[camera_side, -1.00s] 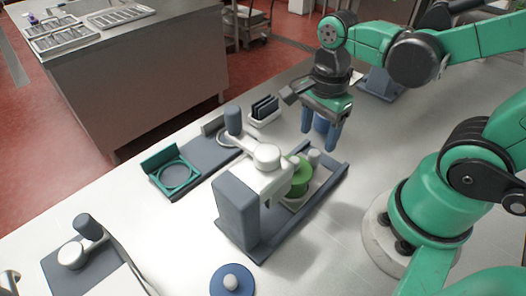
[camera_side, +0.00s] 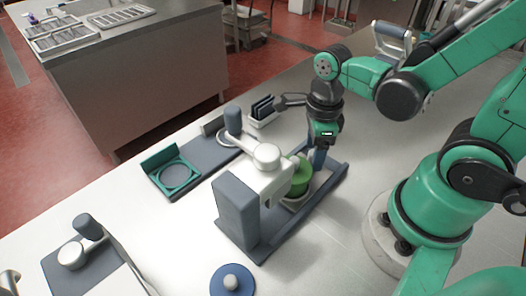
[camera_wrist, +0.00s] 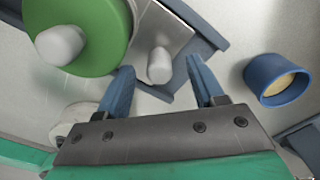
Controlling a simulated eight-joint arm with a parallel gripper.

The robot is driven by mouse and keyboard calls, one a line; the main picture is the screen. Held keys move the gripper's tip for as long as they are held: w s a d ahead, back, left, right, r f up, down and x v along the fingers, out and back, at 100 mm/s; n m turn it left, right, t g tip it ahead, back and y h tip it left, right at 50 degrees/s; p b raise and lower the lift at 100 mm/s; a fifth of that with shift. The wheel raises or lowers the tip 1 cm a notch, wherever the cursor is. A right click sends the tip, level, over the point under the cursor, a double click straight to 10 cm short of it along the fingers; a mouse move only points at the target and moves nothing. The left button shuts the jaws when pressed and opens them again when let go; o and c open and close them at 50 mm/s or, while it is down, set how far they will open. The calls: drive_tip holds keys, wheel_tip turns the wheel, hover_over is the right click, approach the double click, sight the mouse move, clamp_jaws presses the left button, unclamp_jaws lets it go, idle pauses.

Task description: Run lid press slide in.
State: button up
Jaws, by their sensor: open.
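The lid press (camera_side: 238,212) has a blue-grey column and a white head reaching over a railed base (camera_side: 333,188). A green round piece (camera_side: 302,180) with a pale knob sits on the pale slide plate at the head's right end. In the wrist view the green piece (camera_wrist: 88,22) fills the upper left, and a white upright peg (camera_wrist: 160,66) stands on the slide plate (camera_wrist: 165,28). My gripper (camera_side: 318,165) points down over the slide's far side. Its open fingers (camera_wrist: 160,64) are on either side of the peg, apparently without touching it.
A blue cup with tan contents (camera_wrist: 278,82) stands close to the right finger. A teal ring fixture (camera_side: 175,176), a rack of dark plates (camera_side: 263,110) and a blue lid with a white knob (camera_side: 231,281) are around the press.

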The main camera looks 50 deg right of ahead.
drive_tip(key=shift+f, duration=0.65)
clamp_jaws()
idle(1.2)
